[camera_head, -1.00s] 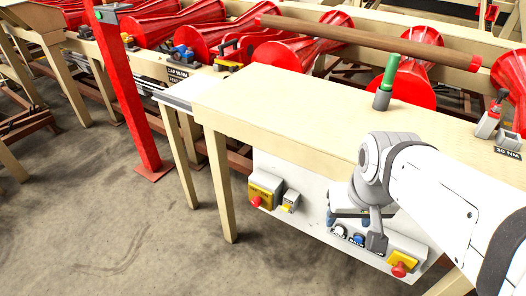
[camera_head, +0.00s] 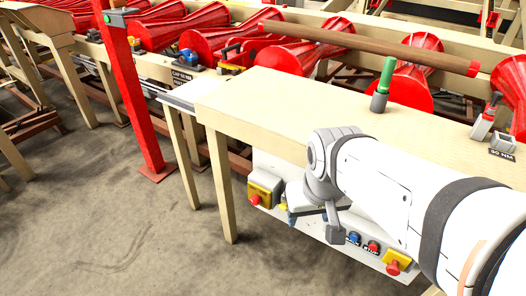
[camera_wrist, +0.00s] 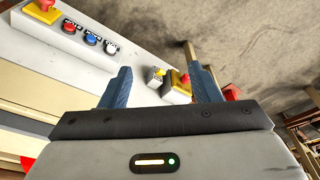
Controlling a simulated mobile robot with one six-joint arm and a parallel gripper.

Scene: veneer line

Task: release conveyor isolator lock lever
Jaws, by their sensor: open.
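A pale control panel (camera_head: 318,226) hangs under the front of the wooden bench.
A yellow box with a red button (camera_head: 264,190) sits left of the lever. Another yellow emergency stop (camera_head: 396,261) and red, blue and white buttons (camera_wrist: 90,39) sit along the panel. The bench top (camera_head: 300,110) is above, with a green-handled tool (camera_head: 384,85).

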